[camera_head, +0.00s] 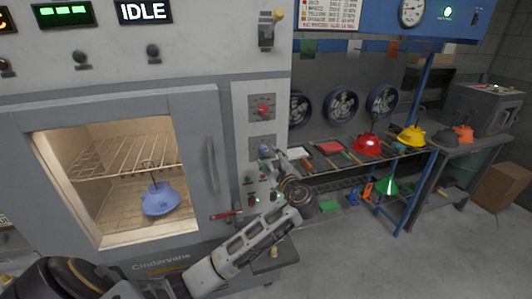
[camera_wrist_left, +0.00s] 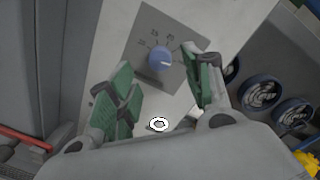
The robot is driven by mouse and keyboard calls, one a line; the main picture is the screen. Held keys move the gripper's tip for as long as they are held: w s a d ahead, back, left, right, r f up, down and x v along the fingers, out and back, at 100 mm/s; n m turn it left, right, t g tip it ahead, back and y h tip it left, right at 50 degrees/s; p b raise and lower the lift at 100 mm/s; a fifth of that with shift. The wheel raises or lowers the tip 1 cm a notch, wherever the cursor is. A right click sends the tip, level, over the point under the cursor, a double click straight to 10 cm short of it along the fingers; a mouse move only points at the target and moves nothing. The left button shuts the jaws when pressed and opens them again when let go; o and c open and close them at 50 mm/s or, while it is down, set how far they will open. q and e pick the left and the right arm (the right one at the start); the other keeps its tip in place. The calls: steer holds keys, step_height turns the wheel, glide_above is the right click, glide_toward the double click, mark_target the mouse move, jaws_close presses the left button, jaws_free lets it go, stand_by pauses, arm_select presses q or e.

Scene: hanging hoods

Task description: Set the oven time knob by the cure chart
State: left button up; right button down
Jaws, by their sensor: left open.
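The blue knob (camera_head: 264,150) is on the oven's light control panel, below a red knob (camera_head: 263,107). My left gripper (camera_head: 274,155) is close to the blue knob. Its green-padded fingers (camera_wrist_left: 165,76) are open, one on each side of the knob, with visible gaps. A chart (camera_head: 330,14) with coloured rows hangs at the top; its text is too small to read surely. My right gripper is not in view.
The oven (camera_head: 110,170) has a lit window with a blue hood (camera_head: 160,199) inside. Its door handle (camera_head: 212,165) and a red lever (camera_head: 226,216) are left of the panel. Red (camera_head: 367,146) and yellow (camera_head: 411,136) hoods are at right. A display reads IDLE.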

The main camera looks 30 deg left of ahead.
mark_target(265, 152)
arm_select(q)
steer(key=shift+p+x, duration=0.3)
steer(key=shift+x, duration=2.15)
steer(key=shift+c, duration=0.2)
steer(key=shift+d, duration=0.1)
steer(key=c, duration=1)
